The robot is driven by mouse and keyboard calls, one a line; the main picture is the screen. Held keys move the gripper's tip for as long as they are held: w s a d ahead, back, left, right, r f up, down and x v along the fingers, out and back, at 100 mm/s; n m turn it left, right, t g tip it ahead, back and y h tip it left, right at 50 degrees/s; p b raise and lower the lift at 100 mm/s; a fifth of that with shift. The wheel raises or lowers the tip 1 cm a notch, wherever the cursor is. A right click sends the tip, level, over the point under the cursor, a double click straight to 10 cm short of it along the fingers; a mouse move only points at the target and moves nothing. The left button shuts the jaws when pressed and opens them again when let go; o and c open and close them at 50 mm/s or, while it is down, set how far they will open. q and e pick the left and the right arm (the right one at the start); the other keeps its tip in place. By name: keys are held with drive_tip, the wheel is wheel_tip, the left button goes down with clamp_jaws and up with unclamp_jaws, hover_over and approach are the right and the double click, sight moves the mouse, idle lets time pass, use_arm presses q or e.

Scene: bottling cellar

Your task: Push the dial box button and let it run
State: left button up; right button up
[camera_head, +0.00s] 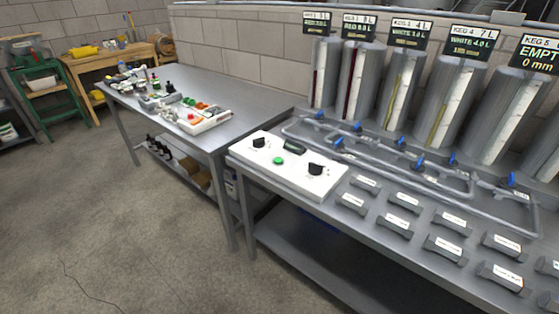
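The dial box (292,174) is a white, flat box at the left end of the right-hand steel bench. On its top face is a round green button (278,160) near the middle. A black dial (259,143) sits at the left and another black dial (316,169) at the right. A small dark display (294,147) lies between the dials; its text is too small to read. Neither gripper shows in the head view, and nothing touches the box.
Several metal kegs (325,75) with signs stand behind pipes with blue valves (400,141). Grey labelled blocks (403,202) fill the bench right of the box. A second steel table (243,96) holds trays and bottles. The floor (130,220) at left is clear.

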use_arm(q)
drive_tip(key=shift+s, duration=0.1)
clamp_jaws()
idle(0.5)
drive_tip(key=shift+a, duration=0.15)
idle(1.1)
